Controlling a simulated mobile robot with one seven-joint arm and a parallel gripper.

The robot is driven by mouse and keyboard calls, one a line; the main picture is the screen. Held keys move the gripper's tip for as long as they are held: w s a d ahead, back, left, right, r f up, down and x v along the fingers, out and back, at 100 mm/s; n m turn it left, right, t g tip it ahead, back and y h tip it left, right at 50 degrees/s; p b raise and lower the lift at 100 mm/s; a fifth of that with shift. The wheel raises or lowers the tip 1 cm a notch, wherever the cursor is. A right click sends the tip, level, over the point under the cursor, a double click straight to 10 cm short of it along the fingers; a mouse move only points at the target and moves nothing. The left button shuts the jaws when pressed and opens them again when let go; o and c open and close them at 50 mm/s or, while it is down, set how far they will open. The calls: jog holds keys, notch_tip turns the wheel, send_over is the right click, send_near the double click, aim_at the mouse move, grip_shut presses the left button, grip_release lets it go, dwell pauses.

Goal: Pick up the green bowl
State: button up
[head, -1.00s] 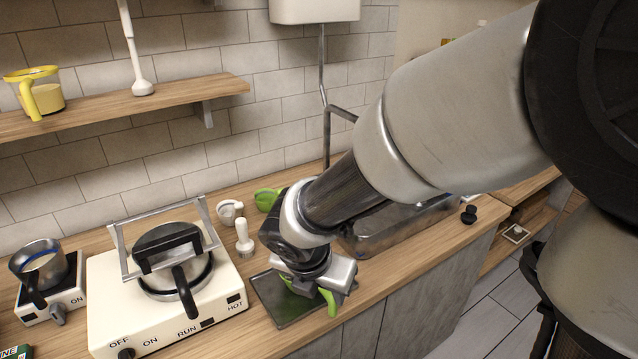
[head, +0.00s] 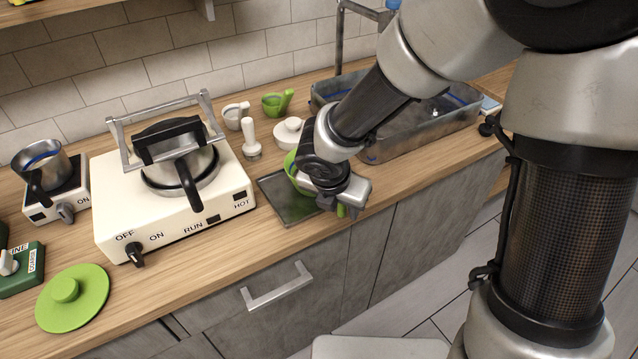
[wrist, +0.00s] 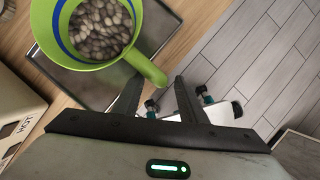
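The green bowl (wrist: 70,52) has a blue band inside, a long handle and a fill of brownish-grey bean-like pieces. It stands on a dark tray (wrist: 157,18). In the head view the bowl (head: 291,166) is mostly hidden behind my gripper (head: 348,201). In the wrist view my gripper (wrist: 159,79) is open, with its two fingers apart. The tip of the bowl's handle lies between the fingertips in the picture; I cannot tell whether they touch it.
A cream hot plate (head: 118,213) with a pot stands left of the dark tray. A white brush (head: 251,140), a white lidded dish (head: 288,131) and a smaller green cup (head: 277,103) are behind. A grey basin (head: 420,138) is at right. A green lid (head: 84,310) lies front left.

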grip_shut()
jog(key=shift+r, duration=0.2)
dwell(0.3)
